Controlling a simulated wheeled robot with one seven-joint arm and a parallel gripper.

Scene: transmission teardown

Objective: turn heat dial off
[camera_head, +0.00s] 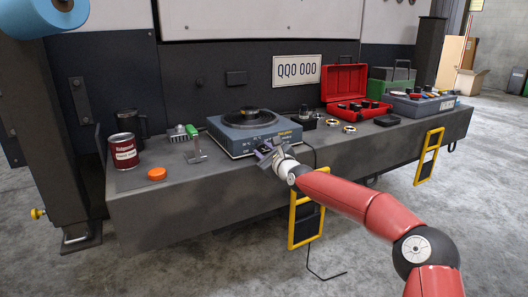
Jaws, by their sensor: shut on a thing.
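A blue-grey heater unit (232,142) with a dark round plate on top stands on the bench, and a dark ring-shaped part (250,113) sits on that plate. Its front face carries small markings. My gripper (264,152) is at the right part of this front face, at the end of my red arm. Its jaws are shut on the heat dial, which the gripper hides. The dial's setting cannot be read.
Left on the dark bench (200,205) are a red-labelled can (123,152), an orange cap (157,174), a black mug (131,124) and a green-handled tool (193,145). Right are ring parts (348,128), an open red toolbox (345,84) and a grey case (420,104).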

